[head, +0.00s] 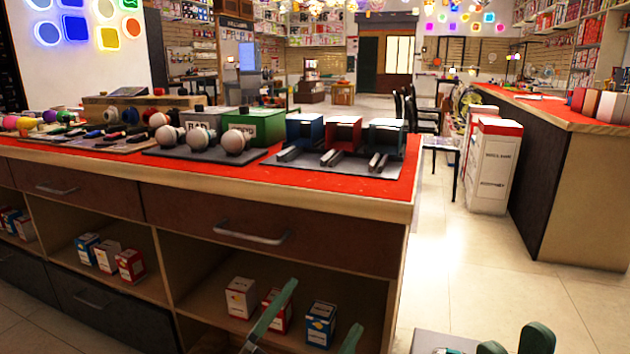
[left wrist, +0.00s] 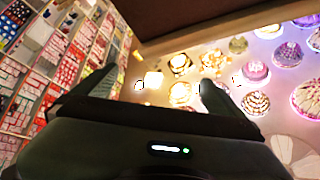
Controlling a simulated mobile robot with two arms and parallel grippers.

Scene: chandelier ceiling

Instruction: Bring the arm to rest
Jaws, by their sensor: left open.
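My left gripper (head: 325,304) is low in the head view, in front of the counter's open lower shelf. Its two green fingers stand apart with nothing between them. In the left wrist view the same gripper (left wrist: 157,82) has its dark fingers spread and empty, with lit ceiling lamps and wall shelves behind. My right gripper (head: 514,342) shows at the bottom right edge of the head view. Its fingers look apart and empty; its lower part is cut off. The rest of both arms is mostly out of view.
A red-topped counter (head: 345,184) carries several lamp bulbs, boxes and tools. Small boxes (head: 241,298) stand on its lower shelves. Another red-topped counter (head: 545,103) and white boxes (head: 492,165) are at the right. The tiled floor (head: 480,270) between the counters is open.

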